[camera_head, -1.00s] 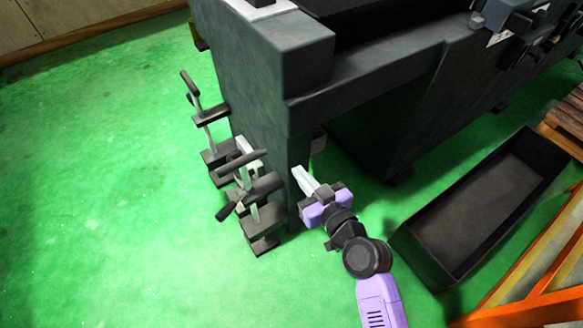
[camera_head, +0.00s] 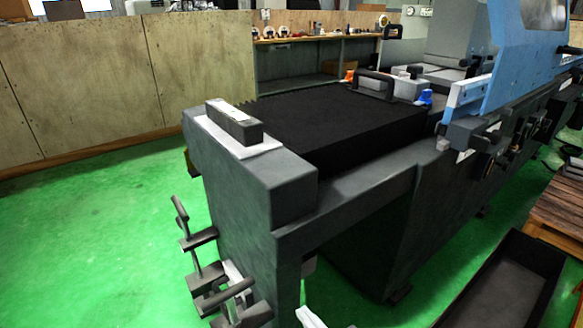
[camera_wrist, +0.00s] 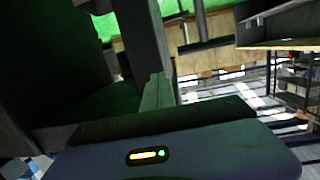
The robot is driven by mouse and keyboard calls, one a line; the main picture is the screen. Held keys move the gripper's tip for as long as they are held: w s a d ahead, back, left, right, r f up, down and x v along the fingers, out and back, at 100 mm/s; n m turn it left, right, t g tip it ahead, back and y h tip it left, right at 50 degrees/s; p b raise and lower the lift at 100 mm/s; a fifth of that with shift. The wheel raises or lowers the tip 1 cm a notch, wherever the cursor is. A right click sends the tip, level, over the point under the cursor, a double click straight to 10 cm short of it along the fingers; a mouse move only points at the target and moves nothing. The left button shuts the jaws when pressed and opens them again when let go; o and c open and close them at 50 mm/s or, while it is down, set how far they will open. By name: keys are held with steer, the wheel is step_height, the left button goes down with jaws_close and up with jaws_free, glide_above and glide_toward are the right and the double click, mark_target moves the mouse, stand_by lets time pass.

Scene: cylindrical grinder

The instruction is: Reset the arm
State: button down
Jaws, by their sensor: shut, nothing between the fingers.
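My gripper (camera_head: 309,318) shows only as pale fingers at the bottom edge of the head view. They are shut with nothing between them. The rest of my arm is below that picture. The fingers are beside the front leg of the dark grey grinder (camera_head: 245,218), right of the levers on its end face. The wrist view is tilted and dark, with my gripper housing and its small lit indicator along the bottom.
Levers (camera_head: 222,290) stick out of the grinder's end. An open dark bin (camera_head: 497,292) stands at lower right, near a wooden pallet (camera_head: 556,210). A wooden partition (camera_head: 130,75) and a shelf (camera_head: 320,62) stand behind. The green floor (camera_head: 90,245) at left is clear.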

steer(key=s+d+r+m+t+h, duration=0.4)
steer(key=s+d+m+h, duration=0.15)
steer(key=s+d, duration=0.35)
steer(key=s+d+r+g+h, duration=0.1)
steer(key=s+d+r, duration=0.15)
steer(key=s, duration=1.05)
steer(key=s+d+r+g+h, duration=0.15)
steer(key=s+d, duration=0.25)
steer(key=s, duration=0.9)
step_height(320, 180, up, 20)
steer(key=p, duration=2)
steer(key=shift+s+a+m, duration=0.1)
steer(key=shift+m, duration=0.15)
